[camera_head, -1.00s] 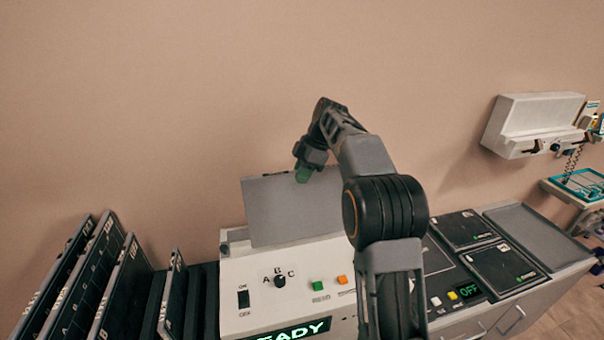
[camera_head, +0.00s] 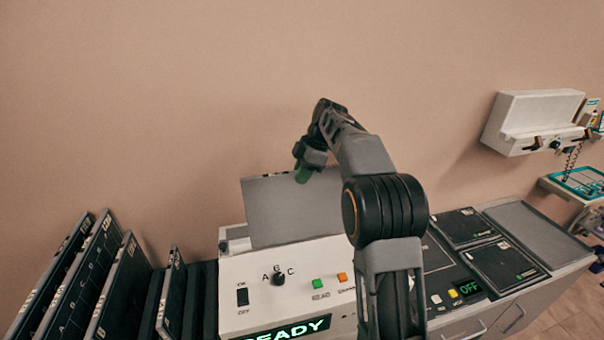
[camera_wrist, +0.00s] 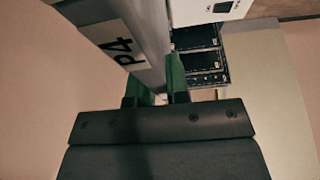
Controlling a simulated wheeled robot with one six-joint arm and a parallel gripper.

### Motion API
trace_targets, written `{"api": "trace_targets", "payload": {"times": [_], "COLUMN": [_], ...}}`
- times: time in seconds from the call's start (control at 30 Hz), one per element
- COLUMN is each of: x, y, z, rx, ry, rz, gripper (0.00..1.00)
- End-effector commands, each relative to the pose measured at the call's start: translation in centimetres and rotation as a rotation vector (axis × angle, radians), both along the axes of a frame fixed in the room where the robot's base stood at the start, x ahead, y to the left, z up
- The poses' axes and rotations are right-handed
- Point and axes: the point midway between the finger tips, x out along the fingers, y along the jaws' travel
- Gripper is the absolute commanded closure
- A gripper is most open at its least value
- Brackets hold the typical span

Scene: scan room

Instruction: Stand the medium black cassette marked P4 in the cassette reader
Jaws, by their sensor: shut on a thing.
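The P4 cassette (camera_head: 290,212) shows in the head view as a grey panel standing upright behind the front face of the cassette reader (camera_head: 258,262). In the wrist view its edge with the label P4 (camera_wrist: 121,52) runs between the green fingers. My gripper (camera_head: 303,174) is shut on the cassette at its top edge; it also shows in the wrist view (camera_wrist: 160,85). The cassette's lower edge is hidden behind the reader's housing, so I cannot tell how deep it sits in the slot. The reader's display reads READY.
Several black cassettes (camera_head: 75,275) stand in a rack at the left. Right of the reader lie flat black cassettes (camera_head: 503,262) and a grey tray (camera_head: 535,232). A panel shows OFF (camera_head: 468,290). A white wall unit (camera_head: 535,125) hangs at the right. The wall is close behind.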

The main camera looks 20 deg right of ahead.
Motion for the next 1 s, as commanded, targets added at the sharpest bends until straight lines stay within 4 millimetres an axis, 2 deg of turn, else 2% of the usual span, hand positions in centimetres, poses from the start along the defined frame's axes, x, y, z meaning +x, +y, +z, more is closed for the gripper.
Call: {"api": "trace_targets", "payload": {"times": [1.0], "x": [0.0], "y": [0.0], "z": [-3.1], "rx": [0.001], "ry": [-0.004], "rz": [-0.001], "gripper": [1.00]}}
